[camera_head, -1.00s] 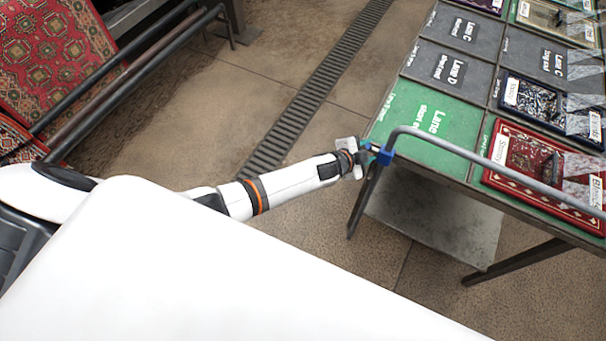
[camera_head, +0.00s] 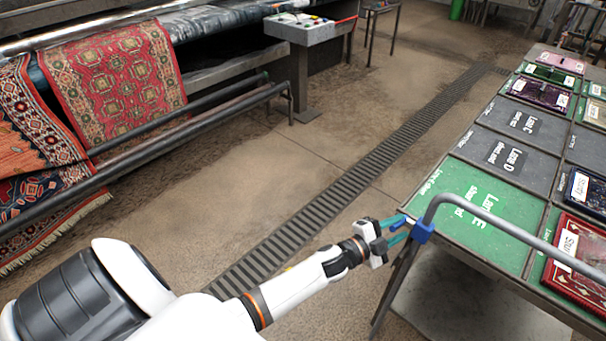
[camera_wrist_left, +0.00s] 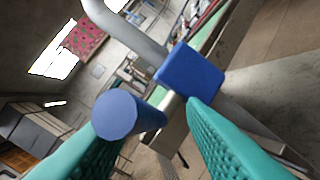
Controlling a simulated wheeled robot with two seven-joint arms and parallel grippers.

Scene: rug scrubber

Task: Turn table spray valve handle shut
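The blue spray valve (camera_head: 423,232) sits on a grey bent pipe at the near left corner of the table. In the left wrist view its blue block (camera_wrist_left: 190,82) is at the pipe's lower end. A blue round-ended handle (camera_wrist_left: 118,114) sticks out from it toward the camera. My left gripper (camera_head: 394,228) is at the valve, with its teal fingers apart. In the left wrist view the fingers of my left gripper (camera_wrist_left: 158,122) lie on either side of the handle. The handle overlaps the left fingertip; contact is unclear. My right gripper is not in view.
The table (camera_head: 527,262) carries green and grey lane panels and framed rug samples. The grey pipe (camera_head: 500,222) runs above its near edge. A floor drain grate (camera_head: 335,198) crosses the open floor. Patterned rugs (camera_head: 112,85) hang on a railed machine at left.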

